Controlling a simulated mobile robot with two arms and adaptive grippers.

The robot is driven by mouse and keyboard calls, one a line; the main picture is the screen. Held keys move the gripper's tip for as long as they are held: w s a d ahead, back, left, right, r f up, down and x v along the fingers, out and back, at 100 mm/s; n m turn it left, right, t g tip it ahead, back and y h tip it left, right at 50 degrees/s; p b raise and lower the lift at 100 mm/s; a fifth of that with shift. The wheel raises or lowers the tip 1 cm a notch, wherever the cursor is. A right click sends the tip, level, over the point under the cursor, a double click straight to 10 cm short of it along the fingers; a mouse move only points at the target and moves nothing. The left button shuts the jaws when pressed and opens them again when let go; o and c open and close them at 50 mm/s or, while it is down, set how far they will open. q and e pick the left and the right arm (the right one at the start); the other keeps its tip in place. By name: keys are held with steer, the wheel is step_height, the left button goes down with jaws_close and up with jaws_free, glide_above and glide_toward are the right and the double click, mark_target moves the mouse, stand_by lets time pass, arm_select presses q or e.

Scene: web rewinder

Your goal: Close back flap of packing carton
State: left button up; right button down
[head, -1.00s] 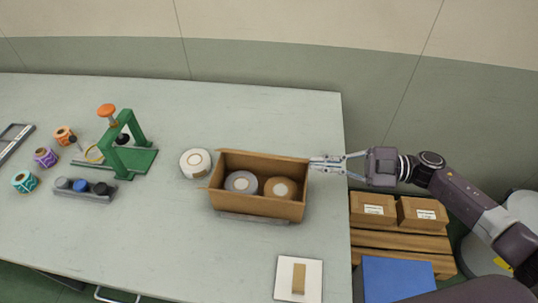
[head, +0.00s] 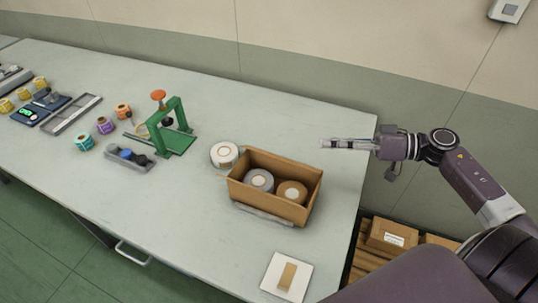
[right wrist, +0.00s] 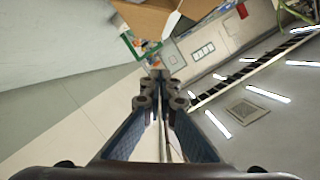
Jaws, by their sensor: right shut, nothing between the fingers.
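The brown packing carton (head: 277,203) sits on the table with its top open. Two rolls lie inside, a grey one (head: 260,180) and a brown one (head: 292,193). The inner face of the carton's back side (head: 285,165) is visible and stands up; I cannot tell the flap from the wall there. My right gripper (head: 323,143) is shut and empty, beyond the carton's back right corner and apart from it in the picture. In the right wrist view its fingertips (right wrist: 160,78) are together, with brown cardboard (right wrist: 148,18) beyond them. My left gripper is not in view.
A white roll (head: 224,155) stands just left of the carton. A green press (head: 172,130) is farther left. A pale card with a brown strip (head: 286,277) lies near the front edge. Table (head: 330,195) right of the carton is clear; boxes (head: 392,236) stand beyond its right edge.

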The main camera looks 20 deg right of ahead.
mark_target(286, 160)
steer(key=x, duration=0.4)
steer(key=shift+w+a+r+p, duration=0.2)
steer(key=shift+w+p, duration=0.1)
steer(key=shift+p, duration=0.1)
steer(key=p+x, duration=0.1)
steer(key=x, duration=0.4)
steer(key=shift+w+a, duration=0.1)
steer(key=f, duration=0.1)
steer(key=s+a+f, duration=0.1)
steer(key=f, duration=0.1)
steer(key=shift+a+p, duration=0.35)
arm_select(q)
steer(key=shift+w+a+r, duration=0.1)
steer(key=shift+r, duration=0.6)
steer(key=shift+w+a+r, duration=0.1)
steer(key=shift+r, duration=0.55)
arm_select(e)
steer(key=shift+s+a+f, duration=0.15)
steer(key=shift+s+f, duration=0.1)
steer(key=shift+f, duration=0.15)
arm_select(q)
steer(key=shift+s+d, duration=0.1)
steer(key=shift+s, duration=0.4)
